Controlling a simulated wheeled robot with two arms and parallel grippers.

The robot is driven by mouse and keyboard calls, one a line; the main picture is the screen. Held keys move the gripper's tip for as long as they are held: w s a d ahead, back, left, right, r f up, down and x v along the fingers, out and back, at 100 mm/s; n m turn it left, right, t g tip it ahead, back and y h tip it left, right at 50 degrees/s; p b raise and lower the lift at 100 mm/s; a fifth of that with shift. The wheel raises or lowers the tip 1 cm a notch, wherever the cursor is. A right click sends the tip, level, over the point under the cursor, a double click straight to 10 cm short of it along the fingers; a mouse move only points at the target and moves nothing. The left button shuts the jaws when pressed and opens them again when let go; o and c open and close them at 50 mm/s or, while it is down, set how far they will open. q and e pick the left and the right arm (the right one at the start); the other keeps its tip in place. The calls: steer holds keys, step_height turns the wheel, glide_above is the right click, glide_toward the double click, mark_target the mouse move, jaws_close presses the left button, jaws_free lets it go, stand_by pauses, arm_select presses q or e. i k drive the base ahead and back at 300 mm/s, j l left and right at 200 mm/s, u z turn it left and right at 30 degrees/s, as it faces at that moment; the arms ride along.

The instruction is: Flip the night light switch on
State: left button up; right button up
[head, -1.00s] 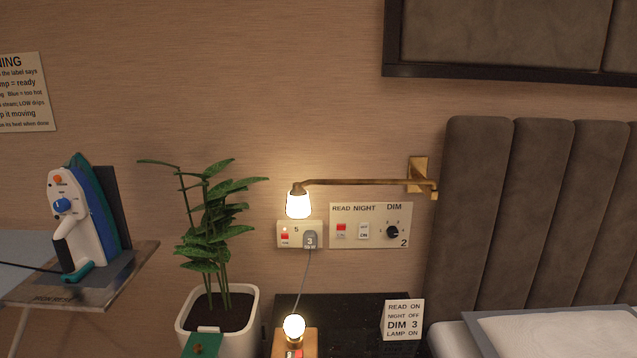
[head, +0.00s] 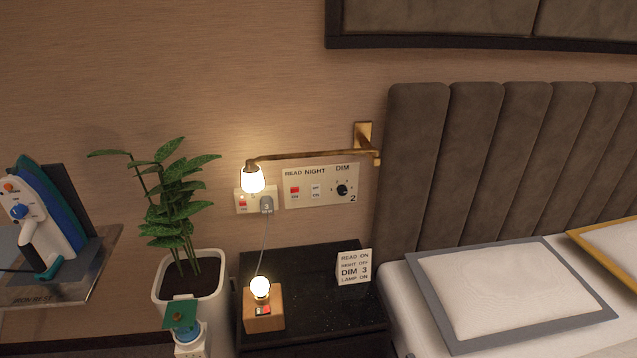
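The wall panel (head: 321,184) carries labels READ, NIGHT and DIM. The night light switch (head: 316,191) is the white rocker under NIGHT, in the middle of the panel; its exact position is too small to tell. A red rocker, the read switch (head: 295,191), sits to its left. The black dim knob (head: 342,190) sits to its right. A card (head: 354,268) on the bedside table reads READ ON, NIGHT OFF, DIM 3, LAMP ON. Neither of my grippers shows in the head view.
The lit brass wall lamp (head: 254,179) hangs over a socket (head: 250,201) with a plug in it. A lit lamp (head: 262,306) stands on the black bedside table (head: 318,303). A potted plant (head: 192,281) and an iron (head: 47,222) are left, a bed with a pillow (head: 508,290) right.

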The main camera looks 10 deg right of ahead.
mark_target(316, 188)
steer(key=i+l, duration=0.15)
steer(key=i, duration=1.05)
